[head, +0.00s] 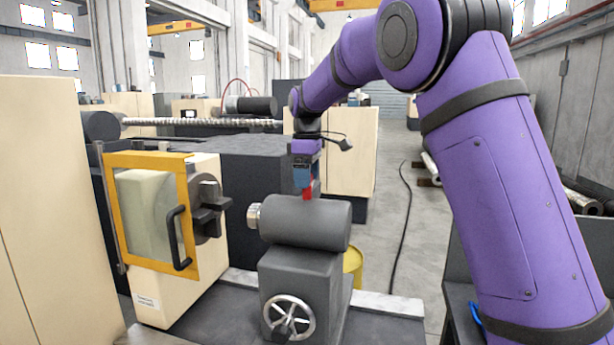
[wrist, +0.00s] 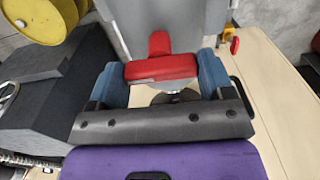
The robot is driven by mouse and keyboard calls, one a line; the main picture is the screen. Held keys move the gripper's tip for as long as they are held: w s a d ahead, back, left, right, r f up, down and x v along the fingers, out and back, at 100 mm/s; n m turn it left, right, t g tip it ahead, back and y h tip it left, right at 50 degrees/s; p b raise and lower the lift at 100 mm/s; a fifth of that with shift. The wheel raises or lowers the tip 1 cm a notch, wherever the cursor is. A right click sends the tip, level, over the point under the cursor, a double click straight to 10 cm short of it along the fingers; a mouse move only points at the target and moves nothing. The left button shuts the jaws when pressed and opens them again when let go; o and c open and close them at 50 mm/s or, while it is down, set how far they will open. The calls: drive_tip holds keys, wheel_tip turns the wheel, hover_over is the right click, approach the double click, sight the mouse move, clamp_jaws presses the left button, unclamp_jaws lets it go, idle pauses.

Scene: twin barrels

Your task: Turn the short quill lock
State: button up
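The quill lock is a red T-shaped handle (wrist: 160,67) on the grey tailstock barrel (head: 305,222). In the head view a small red part of it (head: 308,192) shows on top of the barrel. My gripper (wrist: 160,77) is above the barrel, pointing down. In the wrist view its blue fingers stand at the two ends of the red crossbar, which fills the space between them with no clear gap. The red stem runs away from the crossbar beyond the fingers. Which lock is the short one cannot be told from these views.
The tailstock body carries a handwheel (head: 289,318). A lathe headstock with chuck (head: 208,208) and a yellow-framed door (head: 181,262) stands at left. A yellow drum (head: 353,262) is behind the tailstock. The floor at right is open, with a dark cable (head: 405,215).

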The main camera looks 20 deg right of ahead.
idle(0.3)
drive_tip(key=m, duration=0.4)
drive_tip(key=shift+m, duration=0.4)
drive_tip(key=m, duration=0.4)
drive_tip(key=shift+m, duration=0.3)
drive_tip(key=m, duration=0.4)
drive_tip(key=shift+m, duration=2.2)
